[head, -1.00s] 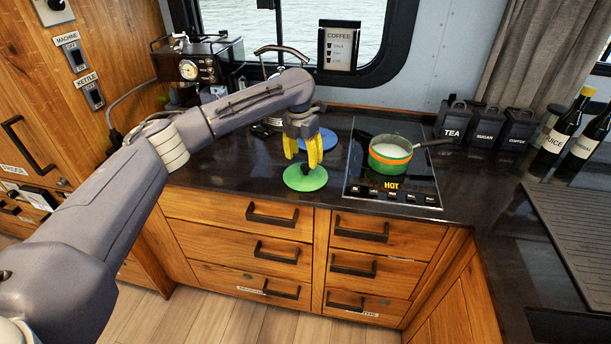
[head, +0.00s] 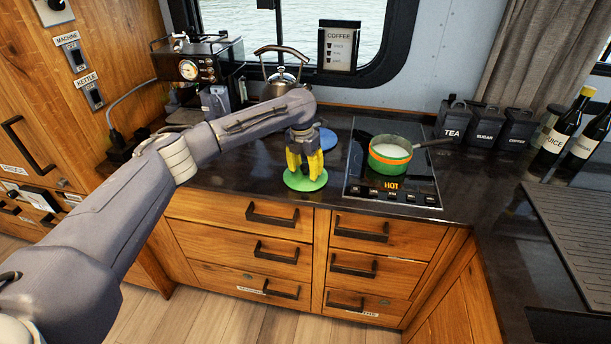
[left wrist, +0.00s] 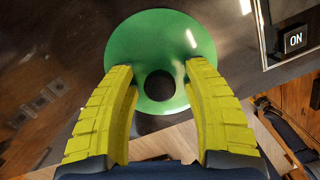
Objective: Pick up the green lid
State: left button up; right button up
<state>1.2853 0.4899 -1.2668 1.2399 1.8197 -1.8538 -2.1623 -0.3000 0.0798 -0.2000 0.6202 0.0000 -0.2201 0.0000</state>
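The green lid (head: 306,183) lies flat on the dark counter, just left of the cooktop. My left gripper (head: 304,171) points down over it, its yellow fingers at lid height. In the left wrist view the green lid (left wrist: 160,45) has a round dark knob (left wrist: 160,85). There my left gripper (left wrist: 160,88) is open, with one finger on each side of the knob and a gap between them. I cannot tell whether the fingertips touch the lid. My right gripper is not in view.
A green and orange pot (head: 390,160) sits on the cooktop (head: 405,195), which shows HOT. A blue lid (head: 328,139) lies behind the green one. A kettle (head: 281,78) and coffee machine (head: 195,65) stand behind my arm. Canisters (head: 485,125) and bottles (head: 560,135) stand right.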

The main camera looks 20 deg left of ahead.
pick_arm(q)
grip_shut()
jog(key=shift+r, duration=0.15)
dwell(0.4)
